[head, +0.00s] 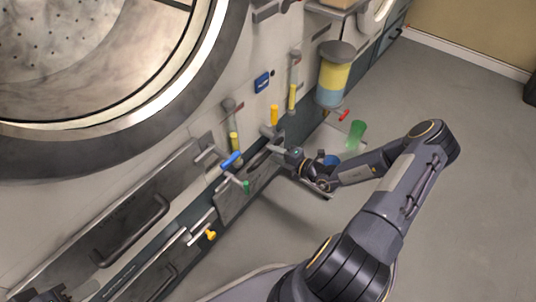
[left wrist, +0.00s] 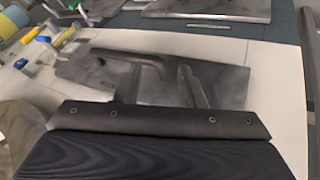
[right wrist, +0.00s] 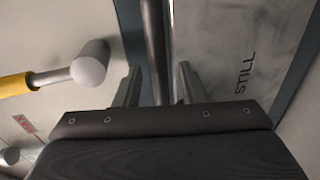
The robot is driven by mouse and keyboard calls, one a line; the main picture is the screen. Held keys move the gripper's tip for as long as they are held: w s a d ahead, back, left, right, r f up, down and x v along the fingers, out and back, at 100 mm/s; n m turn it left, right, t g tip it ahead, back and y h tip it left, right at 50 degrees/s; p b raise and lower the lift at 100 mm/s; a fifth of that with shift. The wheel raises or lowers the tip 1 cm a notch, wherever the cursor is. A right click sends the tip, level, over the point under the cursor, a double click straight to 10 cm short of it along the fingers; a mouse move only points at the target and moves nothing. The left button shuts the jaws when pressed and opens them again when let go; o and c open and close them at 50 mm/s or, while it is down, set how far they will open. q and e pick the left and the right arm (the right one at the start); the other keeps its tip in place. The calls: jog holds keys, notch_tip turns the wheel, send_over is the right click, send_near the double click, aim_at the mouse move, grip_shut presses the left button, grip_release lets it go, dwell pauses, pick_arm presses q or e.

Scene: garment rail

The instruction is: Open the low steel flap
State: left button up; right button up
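A low steel flap (head: 236,197) with a dark bar handle (head: 262,158) sits on the machine front in the head view and looks closed. My right gripper (head: 276,143) is at the handle's upper end. In the right wrist view its two fingers (right wrist: 158,85) are apart, with the dark bar (right wrist: 155,40) between their tips; I cannot tell whether they touch it. A steel face marked "STILL" (right wrist: 215,45) lies beside the bar. My left gripper is open and empty in the left wrist view (left wrist: 163,82), facing a larger steel panel with a handle (left wrist: 115,55).
Valves with blue (head: 231,160), green (head: 246,187) and yellow (head: 210,235) grips stick out around the flap. A yellow and blue cylinder (head: 333,75) hangs to the right, above a green cup (head: 356,135). A big round door (head: 95,165) fills the upper left. Grey floor (head: 470,190) is clear at right.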

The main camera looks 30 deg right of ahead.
jog(key=shift+b+x, duration=0.3)
jog(key=shift+x, duration=1.1)
grip_shut()
